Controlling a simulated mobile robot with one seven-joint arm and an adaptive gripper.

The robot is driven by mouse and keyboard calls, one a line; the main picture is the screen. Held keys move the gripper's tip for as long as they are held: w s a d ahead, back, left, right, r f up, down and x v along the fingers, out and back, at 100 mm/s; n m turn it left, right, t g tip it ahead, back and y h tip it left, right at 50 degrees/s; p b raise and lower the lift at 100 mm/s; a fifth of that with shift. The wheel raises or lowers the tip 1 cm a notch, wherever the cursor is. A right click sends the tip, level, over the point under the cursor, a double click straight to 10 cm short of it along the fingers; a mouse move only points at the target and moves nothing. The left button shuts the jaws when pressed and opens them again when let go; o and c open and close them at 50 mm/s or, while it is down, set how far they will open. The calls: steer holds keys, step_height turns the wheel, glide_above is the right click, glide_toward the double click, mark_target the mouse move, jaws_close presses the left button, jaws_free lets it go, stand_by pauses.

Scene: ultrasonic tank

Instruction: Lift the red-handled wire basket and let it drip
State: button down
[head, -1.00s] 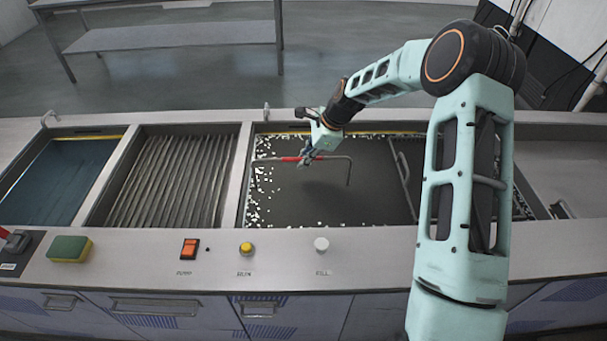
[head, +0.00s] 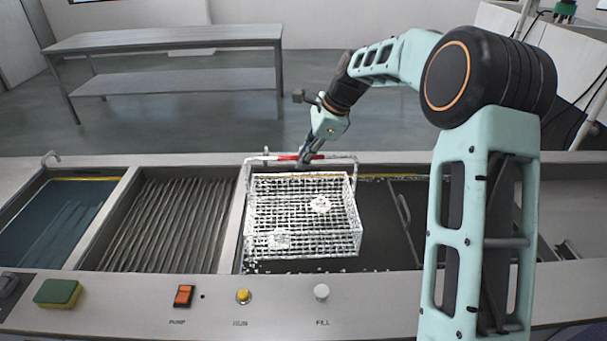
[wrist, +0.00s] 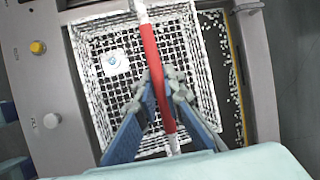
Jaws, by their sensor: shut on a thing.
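The wire basket (head: 303,243) hangs level over the dark tank (head: 385,250) in the head view, its mesh whitish and wet-looking. Its red handle grip (head: 287,158) runs across above it. My gripper (head: 308,160) is shut on the red handle; the wrist view shows the fingers (wrist: 165,92) closed around the red handle (wrist: 154,62). Two pale round parts (head: 320,204) lie in the basket, one at the back right and one at the front left; one with a blue centre also shows in the wrist view (wrist: 115,62). Whether drops are falling is too small to tell.
Left of the tank are a ribbed drain bay (head: 165,225) and a blue-green bath (head: 55,220). The front ledge carries a sponge (head: 58,293), an orange pump switch (head: 184,296), a yellow button (head: 243,296) and a white knob (head: 321,291). An empty metal table (head: 165,45) stands behind.

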step_height(320, 180, up, 2)
steer(key=shift+w+r, duration=0.1)
steer(key=shift+r, duration=0.1)
steer(key=shift+r+p, duration=2.05)
stand_by(4.5)
